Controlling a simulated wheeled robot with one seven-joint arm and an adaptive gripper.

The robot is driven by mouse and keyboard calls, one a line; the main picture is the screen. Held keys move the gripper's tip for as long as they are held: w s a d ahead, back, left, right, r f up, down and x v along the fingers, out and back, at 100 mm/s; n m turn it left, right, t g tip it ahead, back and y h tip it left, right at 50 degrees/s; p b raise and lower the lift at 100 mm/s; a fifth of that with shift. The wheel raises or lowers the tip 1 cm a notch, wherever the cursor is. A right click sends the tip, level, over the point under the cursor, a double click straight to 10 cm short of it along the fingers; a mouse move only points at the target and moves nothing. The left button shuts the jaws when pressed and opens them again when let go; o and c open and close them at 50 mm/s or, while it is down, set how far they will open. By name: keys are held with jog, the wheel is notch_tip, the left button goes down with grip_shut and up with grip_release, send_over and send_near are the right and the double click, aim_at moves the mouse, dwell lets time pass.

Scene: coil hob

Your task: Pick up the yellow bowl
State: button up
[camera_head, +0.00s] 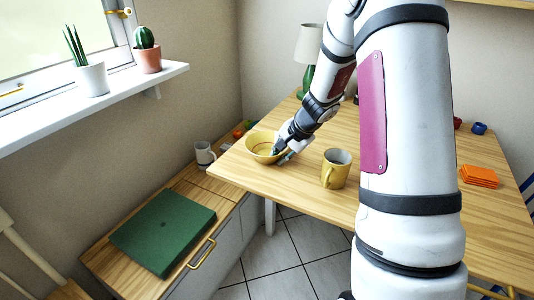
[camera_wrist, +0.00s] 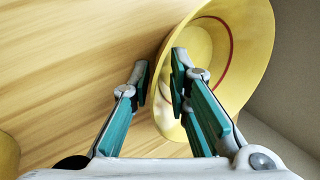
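The yellow bowl (camera_head: 259,147) stands at the left corner of the wooden table. In the wrist view the bowl (camera_wrist: 240,50) fills the upper right, with a thin red ring inside. My gripper (camera_head: 281,154) is at the bowl's right side in the head view. In the wrist view my gripper (camera_wrist: 160,80) has its two fingers apart, one inside the bowl and one outside, with the near rim between them. A gap shows between the fingertips, and I see no firm contact with the rim.
A yellow mug (camera_head: 336,169) stands on the table (camera_head: 300,176) right of my gripper. A lamp (camera_head: 309,50) stands at the back. Orange coasters (camera_head: 479,176) lie at the right. A lower cabinet with a green box (camera_head: 163,230) and a grey mug (camera_head: 204,155) is at the left.

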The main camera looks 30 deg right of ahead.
grip_shut()
jog(key=shift+r, duration=0.1)
